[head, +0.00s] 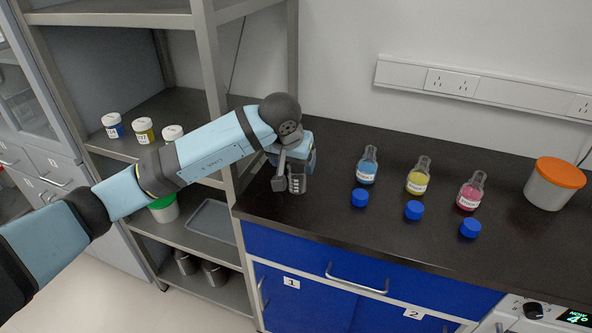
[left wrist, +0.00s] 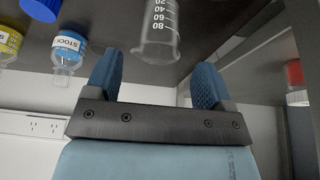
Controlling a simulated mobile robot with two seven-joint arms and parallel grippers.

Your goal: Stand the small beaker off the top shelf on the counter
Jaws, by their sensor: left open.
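The small clear beaker (head: 297,182) with white graduation marks stands upright on the dark counter (head: 330,215), near its left end beside the shelf rack. My left gripper (head: 287,168) is at the beaker, and the arm partly hides it in the head view. In the left wrist view, which looks upside down, the beaker (left wrist: 157,38) stands on the counter surface at the top of the picture. The open fingers of my left gripper (left wrist: 156,78) are spread wide to either side, with clear space between each finger and the glass. My right gripper is not in view.
Stock bottles, blue (head: 368,166), yellow (head: 418,177) and pink (head: 471,191), stand right of the beaker, with blue caps (head: 413,210) before them. An orange-lidded tub (head: 555,184) stands farther right. The shelf rack (head: 212,75) with white-lidded jars (head: 144,131) is at left.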

